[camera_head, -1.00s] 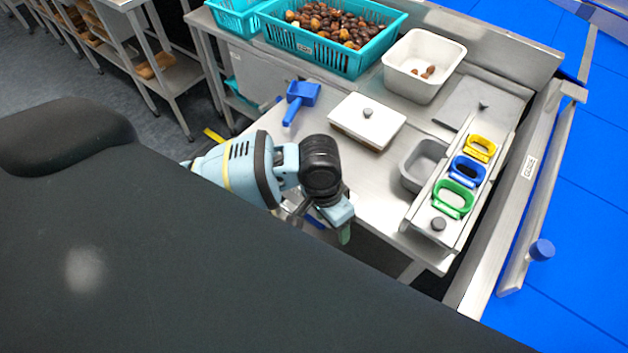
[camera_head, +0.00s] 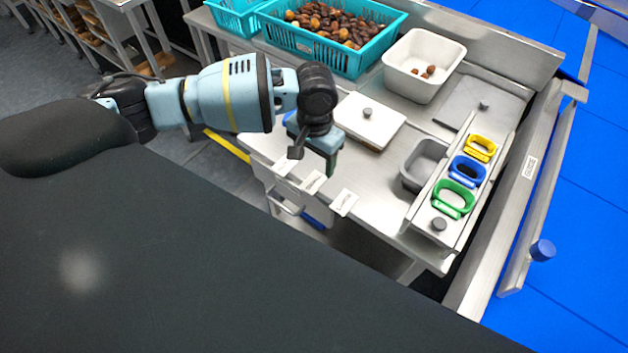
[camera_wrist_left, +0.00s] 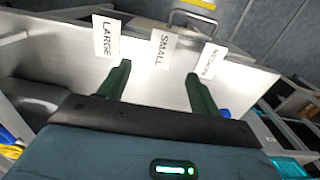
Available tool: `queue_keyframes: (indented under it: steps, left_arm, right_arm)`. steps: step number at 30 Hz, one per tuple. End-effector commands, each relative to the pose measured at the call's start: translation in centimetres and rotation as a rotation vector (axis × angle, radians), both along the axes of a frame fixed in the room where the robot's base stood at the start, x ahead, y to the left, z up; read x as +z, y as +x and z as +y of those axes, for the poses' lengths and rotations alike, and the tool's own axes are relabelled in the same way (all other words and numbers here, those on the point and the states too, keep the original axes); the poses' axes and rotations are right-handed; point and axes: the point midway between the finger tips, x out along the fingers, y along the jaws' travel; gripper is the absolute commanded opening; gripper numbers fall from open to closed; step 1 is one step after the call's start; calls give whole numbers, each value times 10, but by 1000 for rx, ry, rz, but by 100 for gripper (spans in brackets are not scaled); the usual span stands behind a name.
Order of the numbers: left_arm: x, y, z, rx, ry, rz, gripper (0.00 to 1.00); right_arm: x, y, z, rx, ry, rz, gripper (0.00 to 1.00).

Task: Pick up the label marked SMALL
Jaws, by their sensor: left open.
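The white label marked SMALL (camera_wrist_left: 162,48) lies flat at the edge of the steel table, between two other labels. It is the middle one of the three in the head view (camera_head: 313,182). The LARGE label (camera_wrist_left: 106,37) is left of it in the wrist view. A third label (camera_wrist_left: 210,62) lies on the right; its print is hard to read. My left gripper (camera_head: 328,166) is above the table, just behind the labels in the head view. In the wrist view its two green fingers (camera_wrist_left: 158,72) are apart and empty, pointing toward the SMALL label. My right gripper does not show.
A white lidded box (camera_head: 380,112) and a grey bin (camera_head: 412,180) stand on the table. A rack (camera_head: 430,222) holds yellow, blue and green handled tools. A blue scoop is mostly hidden behind my left gripper. A white tub (camera_head: 428,50) and teal crate (camera_head: 335,55) stand behind.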

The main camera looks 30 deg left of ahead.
Motion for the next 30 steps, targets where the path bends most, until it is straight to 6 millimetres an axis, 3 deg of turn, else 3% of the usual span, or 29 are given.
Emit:
queue_keyframes:
  steps: [3,8,19,30]
  left_arm:
    - [-12,-1,0,-1,0,1,64]
    - [-15,-1,0,-1,0,0,64]
    - [-60,-2,2,-1,-1,2,64]
    - [-64,-2,2,-2,0,-1,64]
  right_arm:
    - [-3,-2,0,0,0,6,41]
    - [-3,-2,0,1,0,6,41]
    - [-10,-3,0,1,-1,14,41]
    - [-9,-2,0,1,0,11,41]
